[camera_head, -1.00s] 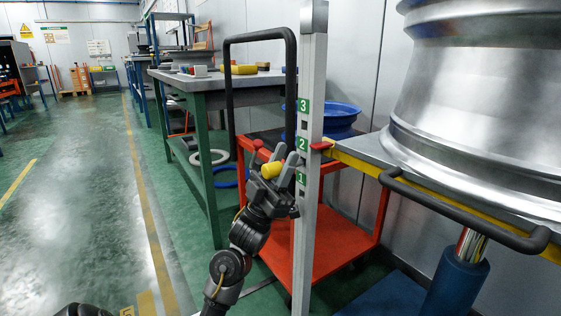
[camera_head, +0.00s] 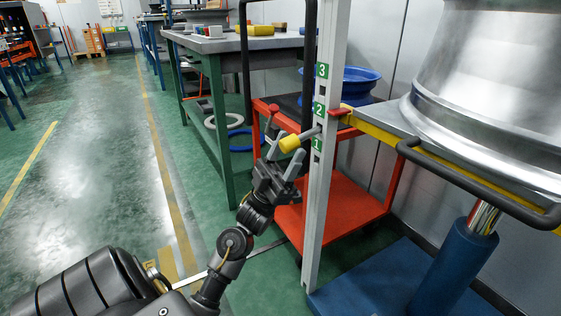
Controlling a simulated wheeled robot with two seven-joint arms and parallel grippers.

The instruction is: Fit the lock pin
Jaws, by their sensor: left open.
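The lock pin has a yellow knob (camera_head: 289,144) and a grey shaft (camera_head: 309,134). It stands out from the upright grey post (camera_head: 328,60), its shaft meeting the post between the green labels 2 and 1. How deep the shaft sits in a hole cannot be told. My left gripper (camera_head: 290,152) is open, its grey fingers just below and around the yellow knob, with no clear grip on it. My right gripper is not in view.
A red catch (camera_head: 339,112) sits beside the post at the yellow-edged table (camera_head: 420,150), which bears a large silver wheel (camera_head: 500,90). A red cart (camera_head: 345,205) stands behind the post. A grey workbench (camera_head: 235,44) is further back. Open green floor lies left.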

